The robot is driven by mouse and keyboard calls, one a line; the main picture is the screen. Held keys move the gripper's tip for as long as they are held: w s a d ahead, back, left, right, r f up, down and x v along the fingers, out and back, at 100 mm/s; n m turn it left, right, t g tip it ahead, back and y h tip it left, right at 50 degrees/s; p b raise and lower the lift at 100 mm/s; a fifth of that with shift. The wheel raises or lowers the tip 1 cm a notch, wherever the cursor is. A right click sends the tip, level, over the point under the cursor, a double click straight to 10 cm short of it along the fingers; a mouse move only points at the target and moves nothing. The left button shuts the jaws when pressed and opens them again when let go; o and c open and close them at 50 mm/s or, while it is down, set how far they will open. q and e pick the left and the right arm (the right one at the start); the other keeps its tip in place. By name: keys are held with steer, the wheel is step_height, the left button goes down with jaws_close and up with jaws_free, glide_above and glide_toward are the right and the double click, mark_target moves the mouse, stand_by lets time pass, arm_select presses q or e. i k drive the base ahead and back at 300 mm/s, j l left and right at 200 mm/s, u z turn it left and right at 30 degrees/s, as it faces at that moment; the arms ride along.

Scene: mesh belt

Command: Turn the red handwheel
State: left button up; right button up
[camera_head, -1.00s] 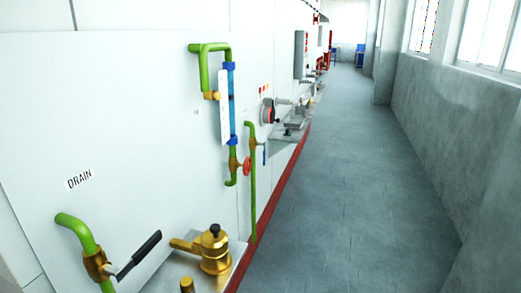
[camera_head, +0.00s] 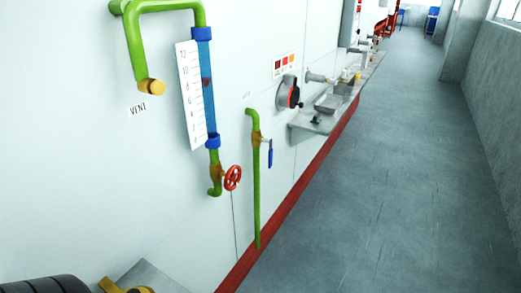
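The red handwheel (camera_head: 233,177) is a small spoked wheel on a brass valve (camera_head: 215,172). The valve sits at the lower end of a blue sight tube (camera_head: 204,85) with a white numbered scale (camera_head: 190,98), on the white wall panel. The wheel faces right, toward the corridor, and nothing touches it. Neither of my grippers shows in the head view.
Right of the wheel, a green pipe (camera_head: 256,195) with a blue lever (camera_head: 270,157) runs down the wall. A metal shelf (camera_head: 305,131) juts out farther along. Brass and dark parts stand at the lower left. The grey floor (camera_head: 400,180) on the right is clear.

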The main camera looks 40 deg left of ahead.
mark_target(230, 176)
steer(key=i, duration=1.4)
steer(key=i+u, duration=0.1)
steer(key=i, duration=0.5)
steer(key=i+l+u, duration=0.15)
steer(key=i, duration=0.5)
steer(key=u, duration=2.95)
